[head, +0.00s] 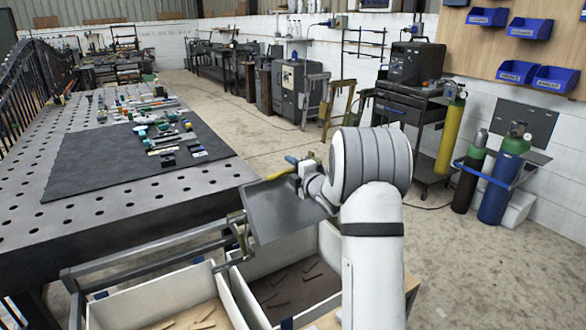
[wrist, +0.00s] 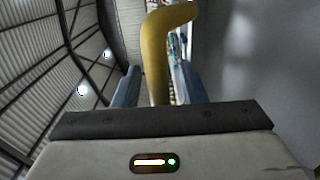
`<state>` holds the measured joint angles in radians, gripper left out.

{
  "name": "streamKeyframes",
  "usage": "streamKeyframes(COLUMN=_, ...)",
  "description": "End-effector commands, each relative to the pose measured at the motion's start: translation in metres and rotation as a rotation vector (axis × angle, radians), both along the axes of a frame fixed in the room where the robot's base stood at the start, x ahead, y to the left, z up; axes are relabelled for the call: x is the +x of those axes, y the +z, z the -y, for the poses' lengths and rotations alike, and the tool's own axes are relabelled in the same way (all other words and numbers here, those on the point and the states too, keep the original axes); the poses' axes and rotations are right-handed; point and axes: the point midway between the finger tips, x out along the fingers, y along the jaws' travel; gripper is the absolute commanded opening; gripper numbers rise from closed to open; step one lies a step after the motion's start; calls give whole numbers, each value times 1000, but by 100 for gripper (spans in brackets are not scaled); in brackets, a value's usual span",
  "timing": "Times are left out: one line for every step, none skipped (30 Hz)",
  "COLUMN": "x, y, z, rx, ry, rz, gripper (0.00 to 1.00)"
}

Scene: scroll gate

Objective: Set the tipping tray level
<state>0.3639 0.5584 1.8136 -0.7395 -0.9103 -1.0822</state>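The tipping tray (head: 283,208) is a dark grey flat pan on a metal frame above the bins, clearly tilted in the head view. A yellow handle (head: 279,174) shows at its far edge. My gripper (head: 293,162) is at that handle, partly hidden by my wrist. In the wrist view the bent yellow handle (wrist: 157,55) stands between the two blue fingers of my gripper (wrist: 160,80). A gap shows between the handle and the right finger, so the fingers look open around it. The grey surface at the right of the wrist view looks like the tray.
White bins (head: 322,293) with small brown pieces stand below the tray. A metal rail (head: 150,245) runs left from it. A perforated steel table (head: 40,230) with a dark mat (head: 110,160) and tools is at left. Gas cylinders (head: 502,180) stand at right; the floor between is clear.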

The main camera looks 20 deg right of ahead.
Motion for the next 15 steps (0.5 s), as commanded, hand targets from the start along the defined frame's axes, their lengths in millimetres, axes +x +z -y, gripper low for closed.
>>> streamKeyframes(x=0, y=0, z=0, rx=0, ry=0, rz=0, gripper=38)
streamKeyframes(x=0, y=0, z=0, rx=0, ry=0, rz=0, gripper=38)
streamKeyframes(x=0, y=0, z=0, rx=0, ry=-1, rz=0, gripper=35)
streamKeyframes(x=0, y=0, z=1, rx=0, ry=-1, rz=0, gripper=33)
streamKeyframes(x=0, y=0, z=1, rx=0, ry=-1, rz=0, gripper=31)
streamKeyframes(x=0, y=0, z=1, rx=0, ry=-1, rz=0, gripper=27)
streamKeyframes(x=0, y=0, z=1, rx=0, ry=-1, rz=0, gripper=25)
streamKeyframes(x=0, y=0, z=1, rx=0, ry=-1, rz=0, gripper=22)
streamKeyframes(x=-1, y=0, z=1, rx=0, ry=-1, rz=0, gripper=19)
streamKeyframes(x=-1, y=0, z=1, rx=0, ry=-1, rz=0, gripper=17)
streamKeyframes(x=-1, y=0, z=1, rx=0, ry=-1, rz=0, gripper=14)
streamKeyframes(x=-1, y=0, z=1, rx=0, ry=-1, rz=0, gripper=11)
streamKeyframes(x=-1, y=0, z=1, rx=0, ry=-1, rz=0, gripper=8)
streamKeyframes(x=-1, y=0, z=1, rx=0, ry=-1, rz=0, gripper=6)
streamKeyframes(x=-1, y=0, z=1, rx=0, ry=-2, rz=0, gripper=3)
